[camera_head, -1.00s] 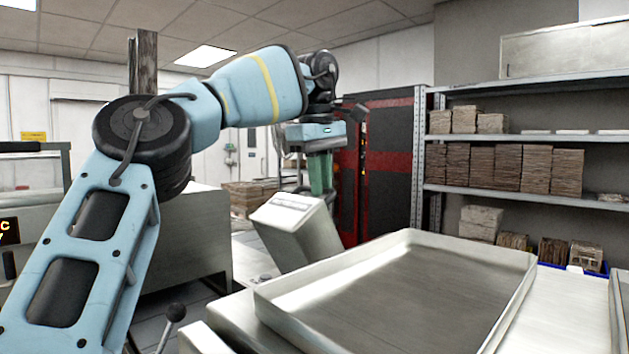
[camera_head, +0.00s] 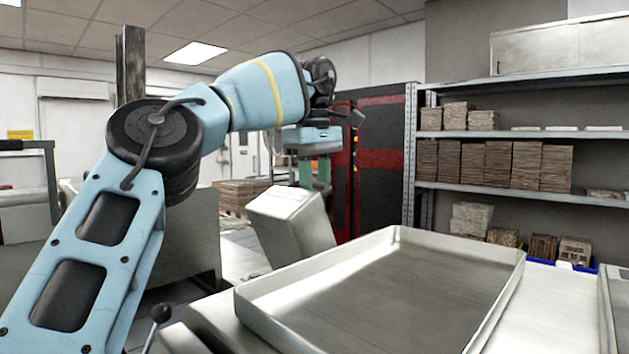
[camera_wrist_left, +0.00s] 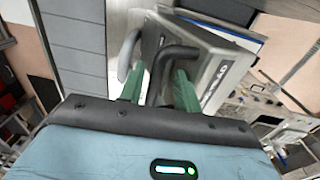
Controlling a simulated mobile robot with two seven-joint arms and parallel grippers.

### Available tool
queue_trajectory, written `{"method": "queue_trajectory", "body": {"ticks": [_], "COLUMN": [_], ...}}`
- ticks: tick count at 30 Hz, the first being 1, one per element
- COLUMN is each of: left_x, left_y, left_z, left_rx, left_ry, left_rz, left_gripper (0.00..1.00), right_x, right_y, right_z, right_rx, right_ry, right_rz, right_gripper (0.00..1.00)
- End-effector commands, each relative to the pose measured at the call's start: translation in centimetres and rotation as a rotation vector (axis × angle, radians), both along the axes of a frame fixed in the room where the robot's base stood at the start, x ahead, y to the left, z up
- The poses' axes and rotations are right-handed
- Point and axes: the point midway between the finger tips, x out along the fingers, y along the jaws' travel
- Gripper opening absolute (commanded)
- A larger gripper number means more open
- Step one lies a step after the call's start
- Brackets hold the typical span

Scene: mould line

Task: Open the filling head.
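The filling head (camera_head: 292,228) is a pale metal box, tilted, behind the far left corner of the steel tray in the head view. Its grey face with dark lettering shows in the left wrist view (camera_wrist_left: 218,75). A dark bent handle (camera_wrist_left: 178,54) stands out from it. My left gripper (camera_head: 313,178) is above the box, pointing down. In the left wrist view its green fingers (camera_wrist_left: 160,85) stand on either side of the handle, with what look like small gaps. They appear open around it. Contact is hard to judge. My right gripper is not in view.
A large empty steel tray (camera_head: 510,262) lies on the bench, close in front of the filling head. A lever with a black knob (camera_head: 161,313) stands at the lower front. A dark red-banded cabinet (camera_head: 385,160) and shelves (camera_head: 500,189) with stacked moulds stand behind.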

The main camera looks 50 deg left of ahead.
Motion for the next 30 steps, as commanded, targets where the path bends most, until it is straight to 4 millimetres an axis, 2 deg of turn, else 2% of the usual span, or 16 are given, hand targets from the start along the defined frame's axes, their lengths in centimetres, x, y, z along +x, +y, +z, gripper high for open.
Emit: {"method": "queue_trajectory", "body": {"ticks": [17, 30], "left_x": [-0.5, -2.7], "left_y": [0.0, -0.6], "left_z": [0.7, 0.4], "left_rx": [0.002, 0.012], "left_ry": [-0.021, -0.114], "left_rz": [-0.001, -0.003], "left_gripper": [0.34, 0.34], "right_x": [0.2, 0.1], "right_y": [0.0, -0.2], "right_z": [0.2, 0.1], "right_rx": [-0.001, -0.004], "right_ry": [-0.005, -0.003], "right_rz": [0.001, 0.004], "right_gripper": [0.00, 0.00]}}
